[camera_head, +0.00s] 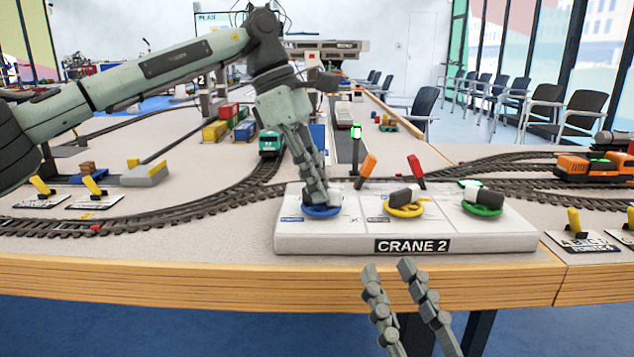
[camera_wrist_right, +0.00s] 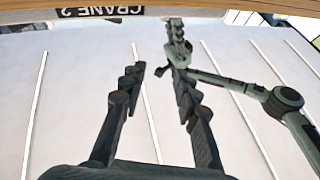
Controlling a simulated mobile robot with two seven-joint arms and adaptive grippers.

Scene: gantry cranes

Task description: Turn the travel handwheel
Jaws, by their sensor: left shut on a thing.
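The white control panel (camera_head: 350,241) marked CRANE 2 sits at the table's front edge. It carries a blue handwheel (camera_head: 323,212), a yellow handwheel (camera_head: 404,210) and a green handwheel (camera_head: 482,210). I cannot read which one is labelled travel. My left gripper (camera_head: 317,196) reaches down from above and is shut on the blue handwheel, hiding its upper part and any knob. My right gripper (camera_head: 388,265) is open and empty in front of the panel, just off the table edge. It also shows open in the right wrist view (camera_wrist_right: 155,80).
Orange (camera_head: 368,165) and red (camera_head: 416,172) levers stand behind the wheels, beside a green signal lamp (camera_head: 357,134). Model tracks curve past both sides of the panel. A teal locomotive (camera_head: 270,143) stands behind left, an orange one (camera_head: 595,167) at right.

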